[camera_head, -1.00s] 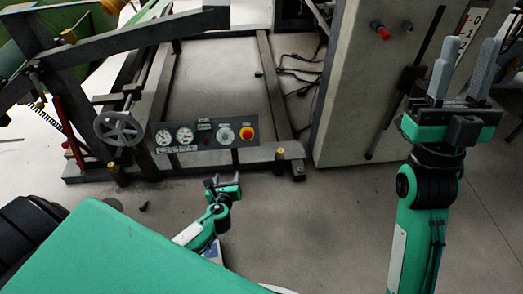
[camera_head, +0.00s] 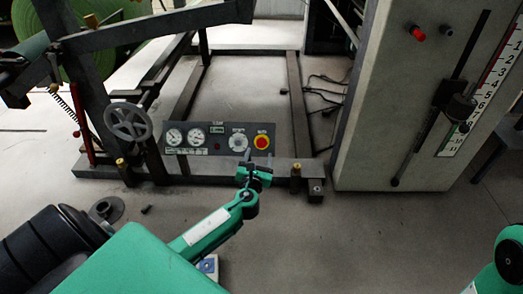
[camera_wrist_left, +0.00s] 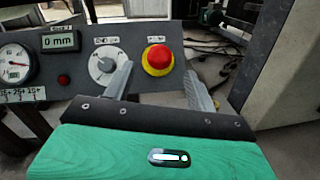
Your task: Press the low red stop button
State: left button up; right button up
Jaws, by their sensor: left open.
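The red stop button (camera_head: 262,142) with its yellow collar sits at the right end of a low dark control panel (camera_head: 200,149). My left gripper (camera_head: 250,162) is just in front of and below the panel, a little left of the button in the head view. In the left wrist view the button (camera_wrist_left: 158,57) shows beyond and between the two open fingers (camera_wrist_left: 160,85), nothing held. The fingers appear apart from the button. My right gripper is out of the head view; only part of a green arm link shows at the lower right.
A grey dial (camera_wrist_left: 105,66) sits left of the button, with gauges (camera_head: 174,137) farther left. A handwheel (camera_head: 128,122) stands beside the panel. A tall cabinet (camera_head: 385,120) stands at the right; a red button (camera_head: 418,31) is high on it. Cables lie on the floor behind.

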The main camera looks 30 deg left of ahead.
aim_at(261, 144)
pick_arm(q)
jog(key=shift+b+x, duration=1.05)
jog(key=shift+x, duration=2)
